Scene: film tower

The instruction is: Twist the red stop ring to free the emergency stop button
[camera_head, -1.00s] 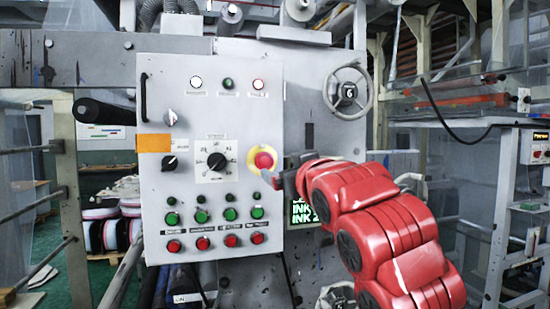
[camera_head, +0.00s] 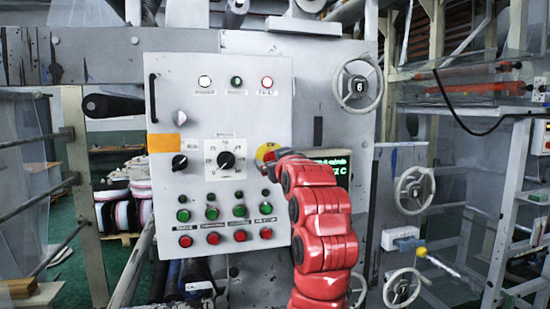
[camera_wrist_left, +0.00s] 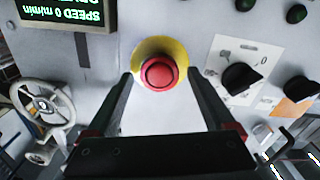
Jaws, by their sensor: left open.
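The red emergency stop button (camera_wrist_left: 158,73) sits on a round yellow backing (camera_wrist_left: 148,45) on the grey control panel. The left wrist view looks straight at it, upside down. My left gripper (camera_wrist_left: 159,78) is open, with one dark finger on each side of the button; I cannot tell whether they touch it. In the head view my left gripper (camera_head: 278,156) is at the panel's right side and hides most of the button, and part of the yellow backing (camera_head: 265,149) shows. The red ring is not distinct from the button. My right gripper is not in view.
The panel (camera_head: 200,110) has a black dial (camera_head: 227,160), a small black knob (camera_head: 179,162) and rows of green and red buttons below. A handwheel (camera_head: 358,85) and a green-lettered display (camera_head: 330,170) are at the right. A dark handle (camera_head: 152,98) sticks out at upper left.

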